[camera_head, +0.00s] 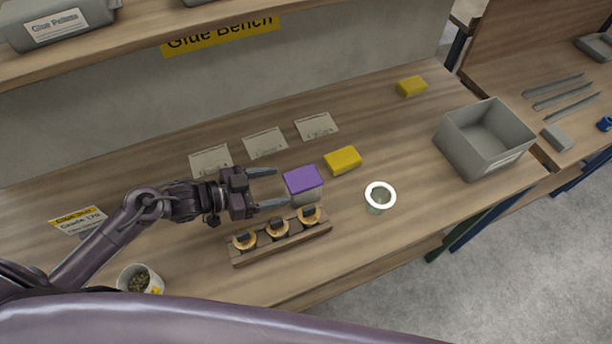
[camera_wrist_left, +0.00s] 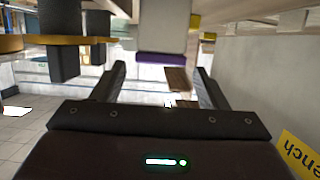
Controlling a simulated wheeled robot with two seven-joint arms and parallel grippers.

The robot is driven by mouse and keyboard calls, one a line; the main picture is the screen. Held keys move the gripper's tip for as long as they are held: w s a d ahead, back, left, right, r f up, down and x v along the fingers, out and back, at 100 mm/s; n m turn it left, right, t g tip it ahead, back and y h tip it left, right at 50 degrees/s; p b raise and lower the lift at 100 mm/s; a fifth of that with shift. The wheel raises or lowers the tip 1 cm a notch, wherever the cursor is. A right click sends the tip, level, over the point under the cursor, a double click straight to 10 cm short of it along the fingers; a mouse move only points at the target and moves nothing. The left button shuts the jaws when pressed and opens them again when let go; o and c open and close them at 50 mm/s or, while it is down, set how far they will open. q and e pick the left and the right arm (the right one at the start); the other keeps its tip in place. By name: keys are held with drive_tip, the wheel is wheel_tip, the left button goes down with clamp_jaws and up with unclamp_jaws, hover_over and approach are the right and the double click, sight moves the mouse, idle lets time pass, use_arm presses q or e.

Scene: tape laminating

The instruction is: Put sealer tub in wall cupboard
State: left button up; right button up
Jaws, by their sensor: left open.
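A tub with a purple lid (camera_head: 303,179) and a pale body stands on the wooden bench, with no readable label. My left gripper (camera_head: 285,188) is open and level, its fingertips at the tub's left side. In the left wrist view the picture is upside down; the tub (camera_wrist_left: 162,25) shows beyond and between the open fingers (camera_wrist_left: 160,80). Whether a fingertip touches it I cannot tell. My right gripper is not in view. No wall cupboard can be made out.
A wooden rack (camera_head: 281,242) with several gold rings stands just in front of the tub. A white-rimmed cup (camera_head: 380,197), yellow blocks (camera_head: 343,160) and a grey bin (camera_head: 486,140) lie to the right. A shelf (camera_head: 130,46) overhangs the back left.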

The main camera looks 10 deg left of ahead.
sight(303, 182)
use_arm(q)
drive_tip(key=shift+w+f, duration=0.1)
drive_tip(key=shift+f, duration=0.3)
drive_tip(key=shift+f+b, duration=0.3)
drive_tip(key=shift+b, duration=0.3)
drive_tip(key=shift+w+d+f, duration=0.1)
drive_tip(key=shift+w+d, duration=0.25)
drive_tip(key=shift+d, duration=0.05)
drive_tip(key=p+x, duration=0.2)
drive_tip(key=x, duration=0.4)
drive_tip(key=shift+d+p, duration=0.25)
drive_tip(key=shift+p, duration=0.1)
drive_tip(key=shift+w+d, duration=0.15)
drive_tip(key=shift+d, duration=0.05)
drive_tip(key=c, duration=0.8)
drive_tip(key=shift+c, duration=0.9)
